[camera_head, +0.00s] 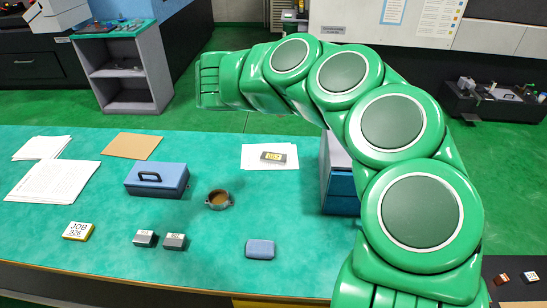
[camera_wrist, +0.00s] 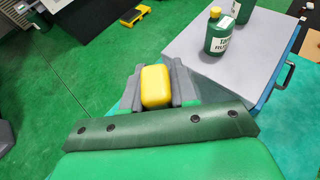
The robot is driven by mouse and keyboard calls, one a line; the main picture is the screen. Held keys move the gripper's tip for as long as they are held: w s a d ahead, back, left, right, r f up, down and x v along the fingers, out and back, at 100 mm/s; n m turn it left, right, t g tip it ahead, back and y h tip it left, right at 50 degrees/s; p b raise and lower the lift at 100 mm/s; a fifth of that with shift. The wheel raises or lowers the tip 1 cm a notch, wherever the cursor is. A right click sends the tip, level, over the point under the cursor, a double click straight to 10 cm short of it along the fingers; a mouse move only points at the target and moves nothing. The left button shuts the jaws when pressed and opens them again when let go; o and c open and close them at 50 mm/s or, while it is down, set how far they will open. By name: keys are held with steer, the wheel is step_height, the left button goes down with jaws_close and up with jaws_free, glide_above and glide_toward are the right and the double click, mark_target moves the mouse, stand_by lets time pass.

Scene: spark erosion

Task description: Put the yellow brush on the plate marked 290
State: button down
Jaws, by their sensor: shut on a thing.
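In the wrist view, my gripper (camera_wrist: 157,88) is shut on a yellow, rounded block (camera_wrist: 156,87), which I take to be the yellow brush. It sits between the two grey fingers, and its underside is hidden. In the head view, my green arm covers much of the right side, and I cannot make out the fingers or the brush there. Two small grey metal blocks with pale labels, one left (camera_head: 145,238) and one right (camera_head: 174,242), stand on the bench. Their numbers are too small to read. I cannot identify a plate marked 290.
The green bench (camera_head: 100,200) holds a blue box (camera_head: 157,179), a round brown-filled dish (camera_head: 218,199), a blue-grey block (camera_head: 260,249), a JOB 926 block (camera_head: 77,231) and papers (camera_head: 55,180). In the wrist view, a green bottle (camera_wrist: 220,36) stands on a grey-topped cabinet (camera_wrist: 262,45).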

step_height(320, 180, down, 15)
glide_above(277, 154)
step_height(277, 154, down, 9)
steer(key=shift+s+f, duration=0.15)
steer(key=shift+s, duration=0.25)
stand_by(0.9)
steer(key=shift+w+f, duration=0.15)
steer(key=shift+f, duration=0.85)
steer(key=shift+w+f, duration=0.1)
steer(key=shift+f, duration=0.85)
steer(key=c, duration=0.9)
jaws_free()
steer(key=shift+f, duration=0.15)
